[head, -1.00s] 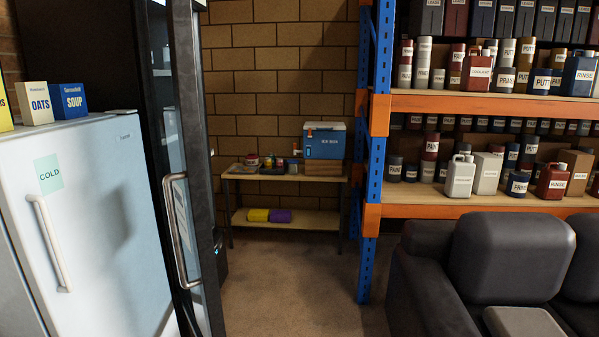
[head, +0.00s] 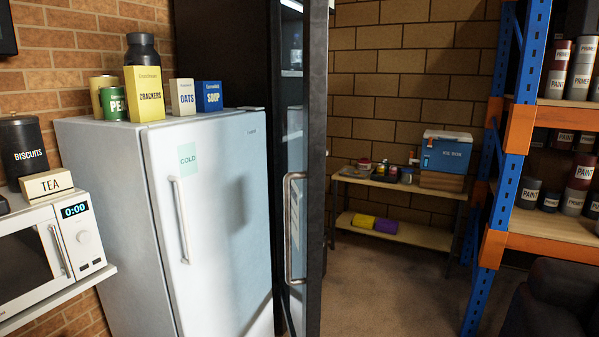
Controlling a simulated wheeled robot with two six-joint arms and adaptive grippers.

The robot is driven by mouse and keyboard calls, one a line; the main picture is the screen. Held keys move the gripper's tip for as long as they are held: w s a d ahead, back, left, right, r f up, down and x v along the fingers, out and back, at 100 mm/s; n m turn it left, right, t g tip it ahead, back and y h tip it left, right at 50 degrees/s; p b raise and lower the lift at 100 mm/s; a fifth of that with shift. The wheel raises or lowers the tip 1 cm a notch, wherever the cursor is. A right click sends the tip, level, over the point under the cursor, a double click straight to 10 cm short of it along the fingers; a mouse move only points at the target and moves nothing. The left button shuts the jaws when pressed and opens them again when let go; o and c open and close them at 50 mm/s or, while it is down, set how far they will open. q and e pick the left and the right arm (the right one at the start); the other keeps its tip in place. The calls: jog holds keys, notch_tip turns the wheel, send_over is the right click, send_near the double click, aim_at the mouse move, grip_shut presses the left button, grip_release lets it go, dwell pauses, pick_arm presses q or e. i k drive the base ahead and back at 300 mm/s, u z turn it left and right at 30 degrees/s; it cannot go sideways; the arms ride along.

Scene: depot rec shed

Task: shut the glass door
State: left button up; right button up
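The glass door (head: 296,200) stands open in the head view. It belongs to a tall black cabinet (head: 225,55) behind the white fridge. The door juts out toward me and I see it nearly edge-on, with a dark frame and a long silver handle (head: 289,228) on its left face. Shelves show in the narrow gap between the door and the cabinet. Neither of my grippers is in view.
A white fridge (head: 215,230) with boxes and tins on top stands left of the door. A microwave (head: 50,245) sits at far left. Bare floor (head: 385,290) lies right of the door, before a low bench (head: 405,232). A blue and orange rack (head: 510,170) and dark sofa are at right.

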aim_at(298, 29)
jog(key=i, duration=1.5)
jog(key=z, duration=0.95)
jog(key=k, duration=0.8)
jog(key=u, duration=0.4)
